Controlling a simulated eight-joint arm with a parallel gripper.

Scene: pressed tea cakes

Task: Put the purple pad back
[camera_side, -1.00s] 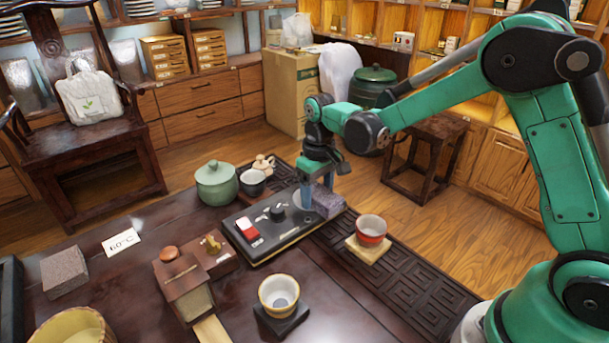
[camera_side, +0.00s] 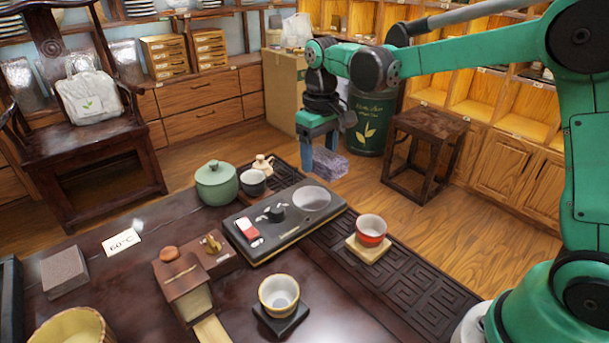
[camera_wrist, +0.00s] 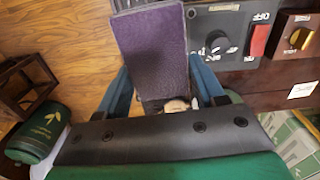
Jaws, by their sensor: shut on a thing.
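The purple pad (camera_side: 329,164) is a block with a purple face, held in the air above and behind the table's far edge in the side view. In the wrist view the pad (camera_wrist: 152,45) fills the space between the blue fingers. My gripper (camera_side: 318,162) is shut on it and points down. The same gripper (camera_wrist: 160,70) shows a finger on each side of the pad. The black appliance (camera_side: 262,228) has a pale round plate (camera_side: 311,198), now bare, plus a knob and a red-and-white switch.
A green lidded pot (camera_side: 216,184), dark cup (camera_side: 252,182) and small figurine stand behind the appliance. A red cup (camera_side: 371,230) sits on a pale coaster, a pale cup (camera_side: 279,294) on a dark one. A grey-brown block (camera_side: 64,271) lies at left. A stool (camera_side: 426,150) stands beyond the table.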

